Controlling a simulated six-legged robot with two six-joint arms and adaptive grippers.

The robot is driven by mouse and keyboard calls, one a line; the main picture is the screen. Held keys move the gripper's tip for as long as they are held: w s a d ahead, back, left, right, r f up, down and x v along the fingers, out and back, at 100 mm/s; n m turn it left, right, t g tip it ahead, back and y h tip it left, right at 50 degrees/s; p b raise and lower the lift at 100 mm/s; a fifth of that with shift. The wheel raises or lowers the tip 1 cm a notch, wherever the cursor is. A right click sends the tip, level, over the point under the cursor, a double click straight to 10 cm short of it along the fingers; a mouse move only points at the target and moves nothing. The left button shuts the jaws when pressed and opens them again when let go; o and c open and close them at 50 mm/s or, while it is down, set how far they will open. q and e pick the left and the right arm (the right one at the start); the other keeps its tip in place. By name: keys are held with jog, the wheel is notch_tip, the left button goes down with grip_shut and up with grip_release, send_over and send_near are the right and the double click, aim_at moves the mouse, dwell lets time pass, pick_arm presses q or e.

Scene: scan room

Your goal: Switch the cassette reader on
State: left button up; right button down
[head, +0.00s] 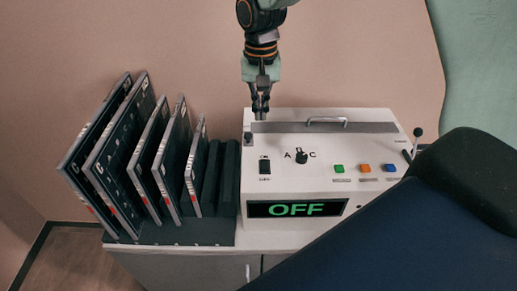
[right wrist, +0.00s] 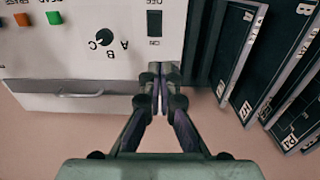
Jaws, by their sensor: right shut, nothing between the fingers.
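The cassette reader (head: 325,155) is a white box on a cabinet. Its display (head: 297,208) reads OFF in green. A black rocker switch (head: 265,167) sits at the left of its top panel, and it also shows in the right wrist view (right wrist: 154,23). A black rotary knob (head: 302,157) marked A, B, C is right of the switch. My right gripper (head: 260,114) is shut and empty above the reader's back left corner. In the right wrist view its fingertips (right wrist: 160,70) are together, in line with the switch but apart from it. My left gripper is not in view.
Several dark cassettes (head: 122,158) stand in a black rack (head: 170,232) left of the reader. Green (head: 339,169), orange (head: 365,169) and blue (head: 391,168) buttons and a lever (head: 417,133) are at the right. A dark blue padded shape (head: 420,230) covers the lower right.

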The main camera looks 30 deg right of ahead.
jog(key=p, duration=0.1)
send_near(261, 159)
notch_tip(261, 159, down, 6)
jog(key=shift+r, duration=0.15)
jog(key=shift+w+f, duration=0.1)
jog(key=shift+f, duration=0.45)
